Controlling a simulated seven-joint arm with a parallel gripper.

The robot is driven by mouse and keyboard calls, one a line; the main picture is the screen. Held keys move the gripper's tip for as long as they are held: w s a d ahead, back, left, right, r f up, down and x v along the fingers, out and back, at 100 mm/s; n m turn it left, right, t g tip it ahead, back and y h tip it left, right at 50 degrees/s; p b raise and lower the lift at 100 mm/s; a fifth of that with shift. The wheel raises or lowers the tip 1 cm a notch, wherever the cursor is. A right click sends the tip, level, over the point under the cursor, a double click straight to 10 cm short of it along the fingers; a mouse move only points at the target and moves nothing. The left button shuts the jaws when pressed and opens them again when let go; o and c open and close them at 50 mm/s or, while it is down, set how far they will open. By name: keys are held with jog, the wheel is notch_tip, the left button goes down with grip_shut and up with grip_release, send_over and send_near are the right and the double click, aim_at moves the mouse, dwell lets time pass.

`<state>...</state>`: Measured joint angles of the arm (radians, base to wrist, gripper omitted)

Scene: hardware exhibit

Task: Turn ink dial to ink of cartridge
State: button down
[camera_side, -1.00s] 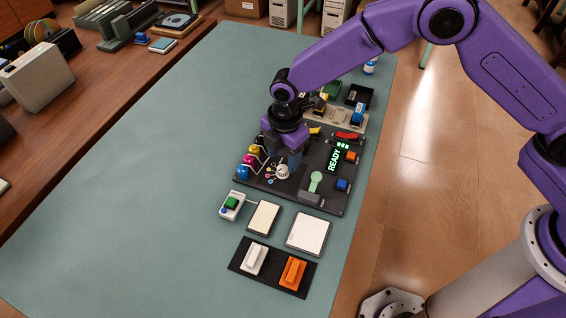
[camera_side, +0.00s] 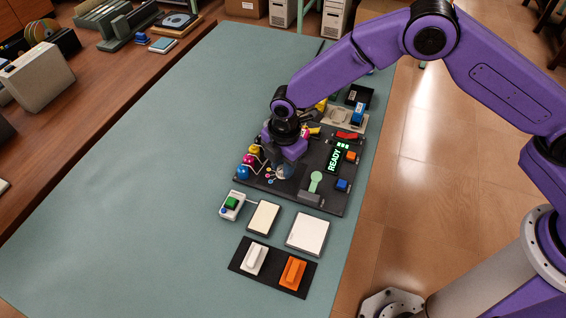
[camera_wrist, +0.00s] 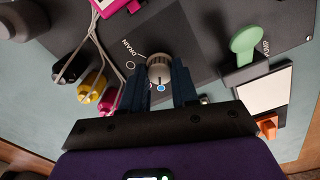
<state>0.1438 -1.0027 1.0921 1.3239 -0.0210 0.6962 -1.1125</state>
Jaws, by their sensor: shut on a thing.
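The ink dial (camera_wrist: 160,67) is a round, ribbed light-grey knob on the dark panel. In the side view the dial (camera_side: 283,172) is mostly covered by my gripper (camera_side: 285,166). In the wrist view my gripper (camera_wrist: 160,80) has one finger on each side of the dial and is shut on it. Coloured dots ring the dial; a blue dot (camera_wrist: 161,88) shows between the fingers and a magenta one to its left. Which mark the dial points to is unclear. A magenta part (camera_wrist: 114,5), possibly the cartridge, is cut off at the wrist view's top edge.
Ink bottles, including yellow (camera_side: 254,150) and blue (camera_side: 242,172), stand with tubes left of the dial. A green round-headed lever (camera_side: 316,180) and a lit READY display (camera_side: 337,157) are to the right. Pads and switches lie in front; the mat's left side is clear.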

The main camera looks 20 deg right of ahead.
jog(key=shift+m, duration=2.9)
jog(key=c, duration=0.8)
grip_release()
jog(key=shift+c, duration=0.2)
notch_tip(320, 180, up, 18)
jog(key=shift+s+f, duration=0.25)
jog(key=shift+s, duration=0.05)
